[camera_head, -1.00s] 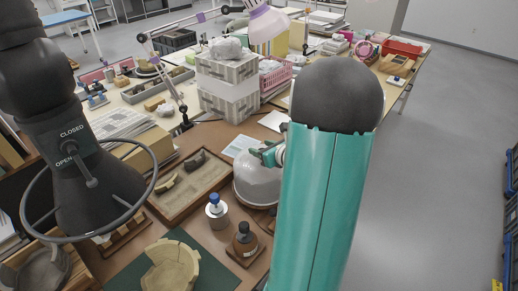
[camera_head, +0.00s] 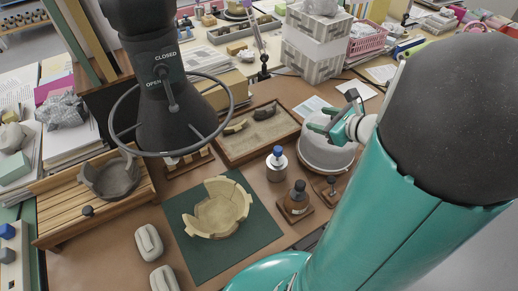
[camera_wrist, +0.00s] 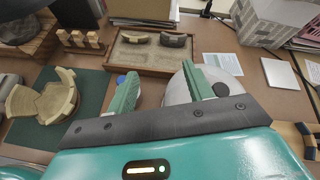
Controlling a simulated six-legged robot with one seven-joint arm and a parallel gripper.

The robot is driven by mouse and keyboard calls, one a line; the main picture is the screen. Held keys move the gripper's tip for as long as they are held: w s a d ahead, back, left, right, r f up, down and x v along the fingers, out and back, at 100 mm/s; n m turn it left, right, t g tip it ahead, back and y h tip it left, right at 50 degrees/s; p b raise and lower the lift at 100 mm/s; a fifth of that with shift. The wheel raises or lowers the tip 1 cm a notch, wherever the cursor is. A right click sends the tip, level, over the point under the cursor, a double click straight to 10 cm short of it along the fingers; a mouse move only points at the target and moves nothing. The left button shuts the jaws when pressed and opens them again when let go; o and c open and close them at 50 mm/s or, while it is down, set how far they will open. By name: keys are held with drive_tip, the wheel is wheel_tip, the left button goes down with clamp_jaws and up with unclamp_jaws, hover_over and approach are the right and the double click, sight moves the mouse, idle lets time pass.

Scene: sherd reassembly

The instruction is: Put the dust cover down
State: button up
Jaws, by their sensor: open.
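The pale, rounded dome (camera_head: 322,155), which looks like the dust cover, sits upright on the brown table right of the wooden tray. In the wrist view the dome (camera_wrist: 178,88) shows partly behind the right finger, with a dark round spot beside that finger. My gripper (camera_head: 335,117) is open above the dome's upper part, with nothing visible between its fingers. In the wrist view my gripper (camera_wrist: 158,78) has its green fingers wide apart. Whether a finger touches the dome, and what is under it, I cannot tell.
A partly assembled tan bowl (camera_head: 218,209) lies on a green mat (camera_head: 260,228). A blue-capped jar (camera_head: 277,163) and a brown bottle (camera_head: 297,197) stand close left of and in front of the dome. The sherd tray (camera_head: 232,152) is behind left. A black funnel with a ring (camera_head: 170,115) hangs above.

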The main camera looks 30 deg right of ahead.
drive_tip(key=s+a+r+n+g+y, duration=0.1)
drive_tip(key=a+r+n+g, duration=0.15)
drive_tip(key=a+n, duration=0.7)
drive_tip(key=s+a+r+n+g+y, duration=0.2)
drive_tip(key=a+n+g, duration=0.2)
drive_tip(key=a+n, duration=0.55)
drive_tip(key=s+a+r+n+h, duration=0.4)
drive_tip(key=s+a+n+h, duration=0.1)
drive_tip(key=n, duration=0.7)
drive_tip(key=shift+s+a, duration=0.5)
drive_tip(key=shift+a, duration=0.4)
drive_tip(key=shift+r, duration=0.1)
drive_tip(key=c, duration=0.3)
drive_tip(key=shift+c, duration=0.2)
drive_tip(key=shift+a, duration=0.15)
